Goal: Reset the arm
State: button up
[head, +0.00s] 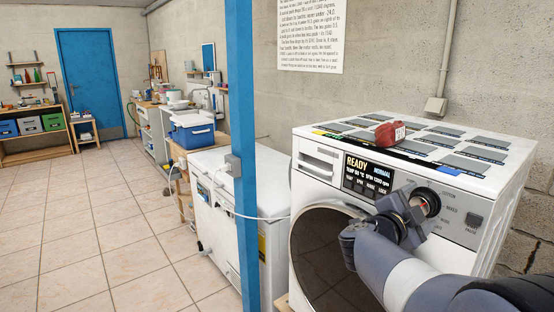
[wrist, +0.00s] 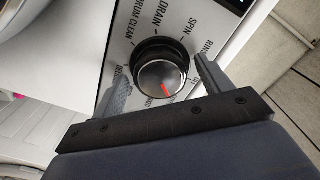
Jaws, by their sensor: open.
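My gripper (head: 412,208) is in front of the washing machine's control panel at the right in the head view. Its fingers are open, one on either side of the round program knob (wrist: 160,76) in the wrist view. There is a visible gap beside the knob, and nothing is held. The knob has a black ring, a silver face and a red mark pointing to the lower part of the picture. The knob also shows in the head view (head: 427,203). The labels around the knob's lower side are partly hidden by my gripper.
The white washing machine (head: 308,196) has a lit display (head: 368,173) reading READY. A red object (head: 390,133) lies among flat grey tiles on its top. A blue post (head: 241,120) stands to the left. Tiled floor (head: 110,225) at the left is clear.

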jog(key=shift+a, duration=0.1)
dwell(0.3)
jog(key=s+a+n+p, duration=0.4)
jog(key=s+a+n, duration=0.3)
jog(key=n, duration=0.1)
jog(key=shift+s+a+r+t+y+p, duration=0.2)
jog(key=shift+a+r+t+y+p, duration=0.1)
jog(key=shift+a+t+p, duration=0.1)
dwell(2.1)
jog(key=shift+f, duration=0.1)
